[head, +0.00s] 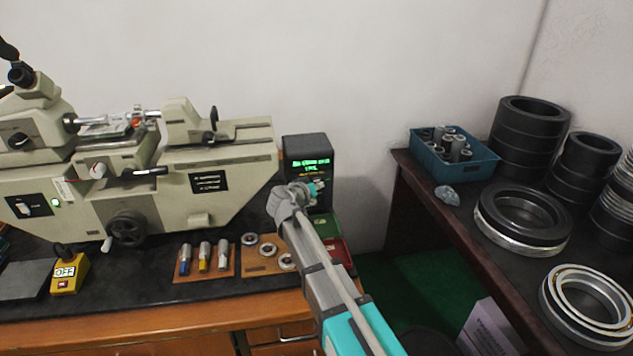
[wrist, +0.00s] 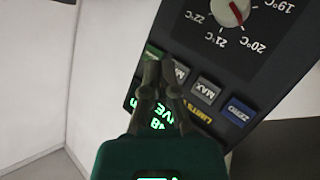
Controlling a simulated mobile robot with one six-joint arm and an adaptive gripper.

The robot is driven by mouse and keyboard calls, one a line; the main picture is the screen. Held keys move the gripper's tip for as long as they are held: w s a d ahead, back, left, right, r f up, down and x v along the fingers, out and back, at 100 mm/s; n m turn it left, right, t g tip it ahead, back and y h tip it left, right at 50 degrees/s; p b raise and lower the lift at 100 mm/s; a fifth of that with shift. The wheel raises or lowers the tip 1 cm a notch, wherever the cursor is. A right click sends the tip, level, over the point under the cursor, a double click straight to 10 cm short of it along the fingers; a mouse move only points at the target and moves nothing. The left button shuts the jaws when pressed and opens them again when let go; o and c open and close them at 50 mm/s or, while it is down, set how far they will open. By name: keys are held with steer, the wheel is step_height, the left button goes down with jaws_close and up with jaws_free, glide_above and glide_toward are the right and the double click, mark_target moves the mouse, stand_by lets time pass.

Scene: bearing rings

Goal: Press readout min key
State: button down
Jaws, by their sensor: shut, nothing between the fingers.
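The readout (head: 307,148) is a black box with a green lit display, right of the large beige machine in the head view. In the wrist view its panel appears turned over, with a row of keys: a green key (wrist: 153,51), a grey key (wrist: 181,72) whose label I cannot read, a grey MAX key (wrist: 205,91) and a blue ZERO key (wrist: 240,112). My gripper (wrist: 160,58) is shut and empty, its fingertips over the row between the green key and the unlabelled grey key. I cannot tell whether they touch. In the head view my gripper (head: 314,187) covers the lower readout.
The beige measuring machine (head: 230,170) stands left of the readout. Ring gauges (head: 267,250) and several plugs (head: 204,255) lie in front on the bench. A yellow switch box (head: 68,275) is at left. A dark table at right holds a blue bin (head: 470,170) and large rings (head: 522,222).

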steer(key=shift+w+a, duration=0.2)
steer(key=shift+w, duration=0.55)
stand_by(1.0)
steer(key=shift+s, duration=0.15)
steer(key=shift+s+d, duration=0.2)
steer(key=shift+s, duration=0.4)
stand_by(0.4)
steer(key=s, duration=0.2)
steer(key=s+d, duration=0.1)
steer(key=s, duration=0.1)
steer(key=shift+s+d, duration=0.2)
steer(key=shift+s, duration=0.2)
stand_by(0.7)
